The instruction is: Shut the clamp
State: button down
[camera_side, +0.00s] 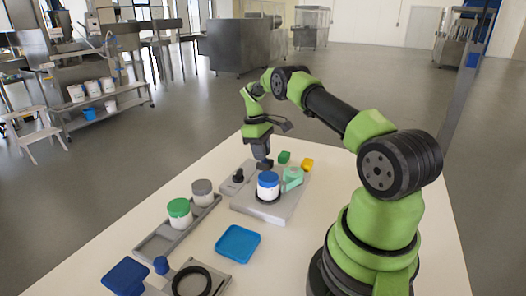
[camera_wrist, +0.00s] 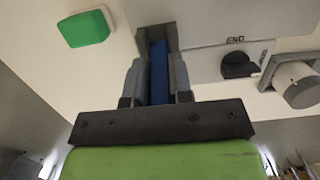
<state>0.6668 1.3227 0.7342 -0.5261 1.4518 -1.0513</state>
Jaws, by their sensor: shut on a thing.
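My gripper (camera_side: 263,164) points down at the back edge of the grey fixture plate (camera_side: 285,210), behind the blue-lidded jar (camera_side: 268,184). In the wrist view, my gripper (camera_wrist: 158,80) is shut on an upright blue bar (camera_wrist: 158,70), which seems to be the clamp's handle. A dark block (camera_wrist: 157,36) stands at the bar's far end. The clamp is mostly hidden by my gripper in the side view, and I cannot tell how far it is closed. The jar stands upright on the plate, with a black ring around its base.
A black knob (camera_side: 238,175) by the label END is near my gripper. A mint part (camera_side: 292,179), green block (camera_side: 284,157) and yellow block (camera_side: 307,164) lie to the right. A rack (camera_side: 165,238) holds green- and grey-lidded jars. A blue tray (camera_side: 238,243) lies in front.

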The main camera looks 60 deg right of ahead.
jog(key=shift+w+d+f+g, duration=0.1)
jog(key=shift+d+g, duration=0.05)
jog(key=shift+g, duration=0.15)
dwell(0.4)
jog(key=c, duration=1)
grip_release()
jog(key=v, duration=0.3)
jog(key=s+v, duration=0.1)
jog(key=v, duration=0.1)
jog(key=s+v, duration=0.1)
jog(key=v, duration=0.2)
jog(key=shift+w+r, duration=0.1)
jog(key=shift+r, duration=1.05)
